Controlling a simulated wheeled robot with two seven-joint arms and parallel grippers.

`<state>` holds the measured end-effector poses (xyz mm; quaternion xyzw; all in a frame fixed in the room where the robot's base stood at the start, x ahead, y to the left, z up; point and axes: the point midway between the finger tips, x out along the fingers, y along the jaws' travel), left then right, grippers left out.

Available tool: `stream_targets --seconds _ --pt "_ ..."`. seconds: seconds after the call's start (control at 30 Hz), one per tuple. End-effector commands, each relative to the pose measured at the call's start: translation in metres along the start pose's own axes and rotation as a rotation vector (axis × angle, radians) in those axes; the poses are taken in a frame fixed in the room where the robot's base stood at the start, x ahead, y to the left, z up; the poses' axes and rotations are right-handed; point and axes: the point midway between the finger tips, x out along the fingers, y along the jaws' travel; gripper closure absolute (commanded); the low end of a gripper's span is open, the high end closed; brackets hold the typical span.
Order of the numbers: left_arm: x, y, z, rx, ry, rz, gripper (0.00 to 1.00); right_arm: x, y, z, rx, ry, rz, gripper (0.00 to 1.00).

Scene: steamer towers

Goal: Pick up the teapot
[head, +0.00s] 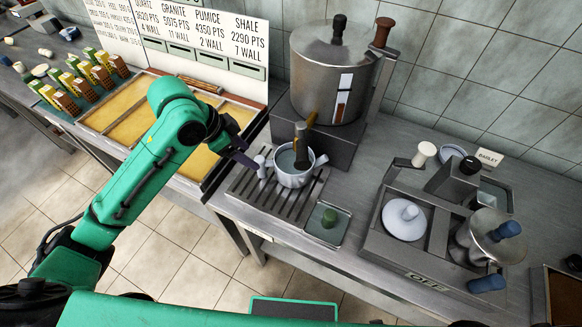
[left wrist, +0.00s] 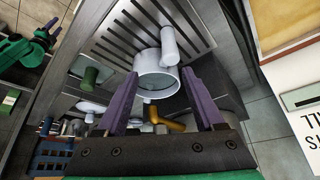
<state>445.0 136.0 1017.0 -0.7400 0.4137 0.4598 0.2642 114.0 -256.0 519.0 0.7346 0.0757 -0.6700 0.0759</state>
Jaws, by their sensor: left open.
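The teapot (head: 292,178) is a small pale grey, open-topped pot on the slatted drip tray (head: 245,197), below the tap (head: 301,148) of the steel urn. Its pale handle (head: 262,166) sticks out to the left, towards my left gripper (head: 248,157). That gripper is open and empty, close to the handle side. In the left wrist view, the purple fingers (left wrist: 159,76) stand apart on either side of the teapot (left wrist: 154,84). Whether they touch it I cannot tell. My right arm appears small at the far left there; its gripper (left wrist: 50,28) is too small to read.
The urn (head: 330,75) stands on a dark block behind the teapot. A small tray with a green knob (head: 329,217) lies in front right. A steel pot with blue handles (head: 488,238) stands at the right. Framed yellow panels (head: 110,105) lie at the left.

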Motion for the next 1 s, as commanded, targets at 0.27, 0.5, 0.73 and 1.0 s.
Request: stream_targets --seconds 0.27,0.5,0.73,1.0 --pt "-0.079 -0.031 -0.007 0.115 -0.063 0.059 0.30 -0.001 0.003 0.001 -0.001 -0.002 0.004 0.50" --pt "-0.033 -0.025 -0.005 0.116 -0.065 0.072 0.30 -0.012 0.004 0.000 -0.001 -0.003 0.005 0.50" --pt "0.010 -0.024 -0.003 0.116 -0.061 0.067 0.30 -0.020 0.006 0.000 -0.001 -0.003 0.008 0.50" --pt "0.056 -0.020 0.002 0.116 -0.060 0.066 0.30 -0.038 0.006 -0.002 -0.001 -0.002 0.008 0.50"
